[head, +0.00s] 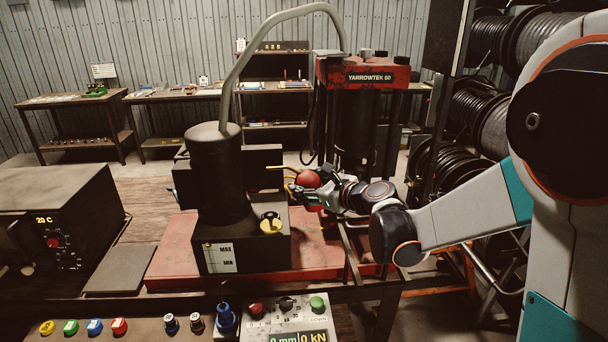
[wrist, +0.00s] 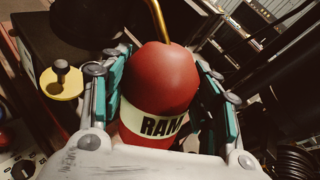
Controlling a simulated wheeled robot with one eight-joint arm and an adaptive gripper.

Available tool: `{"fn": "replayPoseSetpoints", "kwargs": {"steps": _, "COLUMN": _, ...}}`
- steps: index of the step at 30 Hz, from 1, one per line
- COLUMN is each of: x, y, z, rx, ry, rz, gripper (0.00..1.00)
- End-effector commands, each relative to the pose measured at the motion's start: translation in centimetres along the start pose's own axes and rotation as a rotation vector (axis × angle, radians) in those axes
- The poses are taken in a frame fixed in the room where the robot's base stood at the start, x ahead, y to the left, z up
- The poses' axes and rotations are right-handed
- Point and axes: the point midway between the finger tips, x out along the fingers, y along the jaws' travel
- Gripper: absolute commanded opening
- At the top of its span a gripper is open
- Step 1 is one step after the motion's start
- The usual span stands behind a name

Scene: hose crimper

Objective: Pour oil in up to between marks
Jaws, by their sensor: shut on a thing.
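My gripper (wrist: 172,100) is shut on a red oil can (wrist: 160,85) with a cream band reading "RAM". In the head view the oil can (head: 308,180) is held in the air right of the pump, its thin brass spout (head: 280,168) pointing left. The spout also shows at the top of the wrist view (wrist: 157,18). The dark oil tank (head: 262,253) has a white MAX/MIN gauge (head: 219,258) on its front; the oil level is too small to tell. A yellow disc with a black knob (head: 271,225) sits on the tank's top, below and left of the can.
A black pump cylinder (head: 217,165) with a grey hose (head: 262,45) stands on the tank. The red YARROWTEK 60 press (head: 364,75) is behind. A control panel (head: 290,325) lies in front, a 20 C box (head: 60,220) at left. Hose reels (head: 480,120) stand at right.

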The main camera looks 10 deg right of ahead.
Motion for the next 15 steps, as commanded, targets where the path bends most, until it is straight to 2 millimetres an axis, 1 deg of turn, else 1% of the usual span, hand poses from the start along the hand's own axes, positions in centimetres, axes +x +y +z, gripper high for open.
{"fn": "replayPoseSetpoints", "kwargs": {"steps": 1, "x": -0.2, "y": -0.2, "z": 0.2, "rx": -0.026, "ry": 0.025, "rz": 0.0, "gripper": 0.17}}
{"fn": "replayPoseSetpoints", "kwargs": {"steps": 9, "x": -0.3, "y": -0.2, "z": -0.9, "rx": -0.174, "ry": 0.173, "rz": 0.001, "gripper": 0.17}}
{"fn": "replayPoseSetpoints", "kwargs": {"steps": 15, "x": -0.3, "y": -0.2, "z": -1.4, "rx": -0.234, "ry": 0.234, "rz": 0.0, "gripper": 0.17}}
